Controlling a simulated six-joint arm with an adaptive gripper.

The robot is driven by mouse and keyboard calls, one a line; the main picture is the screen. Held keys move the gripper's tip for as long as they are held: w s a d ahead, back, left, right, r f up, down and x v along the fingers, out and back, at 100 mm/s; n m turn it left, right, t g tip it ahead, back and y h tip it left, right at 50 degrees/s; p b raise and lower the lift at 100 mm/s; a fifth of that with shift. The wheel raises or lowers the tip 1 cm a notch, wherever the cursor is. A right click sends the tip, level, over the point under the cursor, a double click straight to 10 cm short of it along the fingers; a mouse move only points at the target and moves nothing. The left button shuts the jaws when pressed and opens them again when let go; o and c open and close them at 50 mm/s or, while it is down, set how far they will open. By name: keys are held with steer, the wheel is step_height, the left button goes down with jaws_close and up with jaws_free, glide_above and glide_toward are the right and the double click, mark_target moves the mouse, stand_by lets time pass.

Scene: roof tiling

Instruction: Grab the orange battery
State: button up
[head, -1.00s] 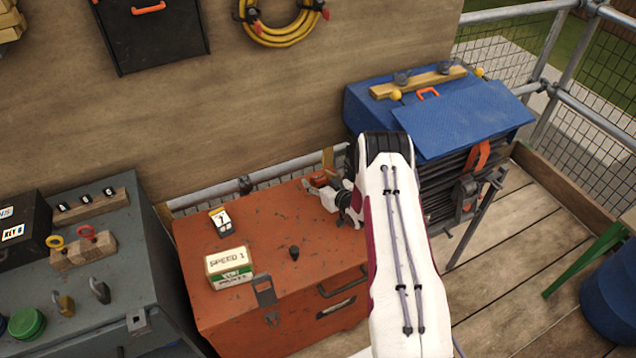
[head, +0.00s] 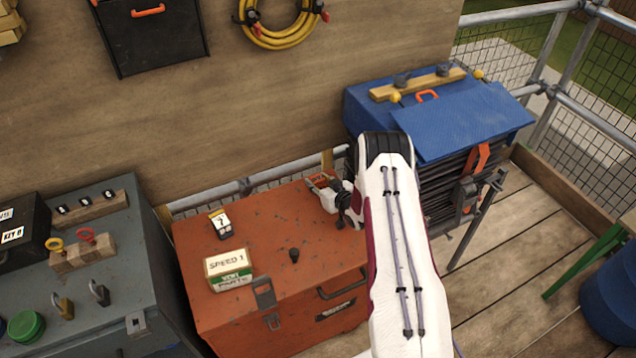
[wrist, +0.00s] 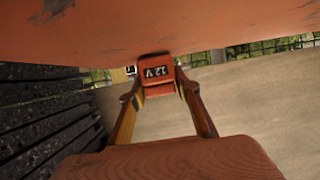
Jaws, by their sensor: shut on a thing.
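The orange battery (wrist: 154,72) shows in the wrist view with a dark label reading 12 V, upside down in the picture. My gripper (wrist: 159,82) has one finger on each side of it and is shut on it. In the head view my gripper (head: 325,192) is at the back right corner of the orange chest (head: 300,235), with orange of the battery (head: 318,179) just beyond the fingers. The battery is right by the chest top; I cannot tell whether it touches it. My arm hides part of the chest's right side.
A blue case (head: 460,120) stands to the right. A rail and plywood wall (head: 250,90) are close behind. A grey chest (head: 100,290) is at left.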

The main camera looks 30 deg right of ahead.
mark_target(318, 179)
steer(key=shift+r, duration=4.8)
